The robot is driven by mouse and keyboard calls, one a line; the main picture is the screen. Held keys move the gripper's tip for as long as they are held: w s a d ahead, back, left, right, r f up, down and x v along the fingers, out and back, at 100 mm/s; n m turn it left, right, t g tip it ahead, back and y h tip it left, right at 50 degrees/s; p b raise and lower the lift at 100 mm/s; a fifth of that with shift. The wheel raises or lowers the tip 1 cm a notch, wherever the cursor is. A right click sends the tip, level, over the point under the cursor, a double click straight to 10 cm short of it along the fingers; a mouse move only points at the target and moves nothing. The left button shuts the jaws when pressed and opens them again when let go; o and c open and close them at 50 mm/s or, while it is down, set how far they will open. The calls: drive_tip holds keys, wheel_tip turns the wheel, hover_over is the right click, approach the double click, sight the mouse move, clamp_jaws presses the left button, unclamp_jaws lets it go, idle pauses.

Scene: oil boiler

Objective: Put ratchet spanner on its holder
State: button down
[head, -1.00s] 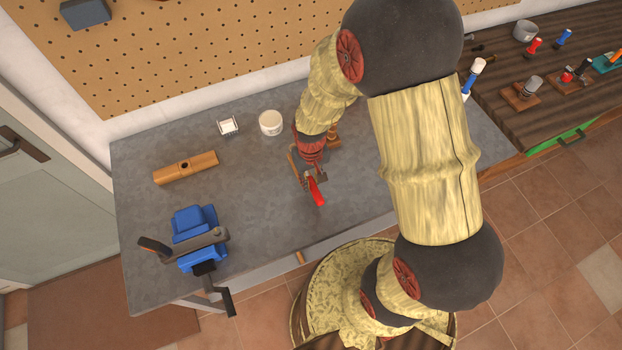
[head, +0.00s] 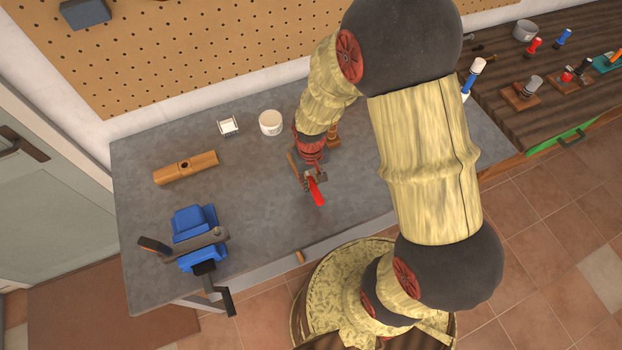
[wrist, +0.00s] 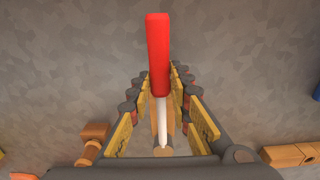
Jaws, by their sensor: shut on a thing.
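The ratchet spanner, seen as a red-handled tool with a pale shaft, is between the fingers of my gripper (head: 313,178). Its red handle (head: 317,193) points toward the bench's front edge. In the wrist view the red handle (wrist: 158,55) stands out past the fingertips, and the pale shaft (wrist: 162,120) runs back between the fingers. My gripper (wrist: 160,95) is shut on it. A wooden piece (head: 293,163) shows just left of my gripper and may be the holder; my arm hides much of it. I cannot tell whether the spanner touches it.
A wooden block (head: 185,168) and a blue vice (head: 195,235) are on the bench's left. Another wooden item (head: 333,137) is partly behind my arm. The front middle of the bench is clear.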

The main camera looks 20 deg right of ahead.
drive_tip(key=shift+f, duration=0.3)
drive_tip(key=shift+f+b, duration=0.3)
drive_tip(key=shift+b, duration=0.1)
drive_tip(key=shift+f+b, duration=0.45)
drive_tip(key=shift+f, duration=0.25)
drive_tip(key=c, duration=1.6)
unclamp_jaws()
drive_tip(key=shift+o, duration=0.2)
wheel_tip(320, 180, up, 12)
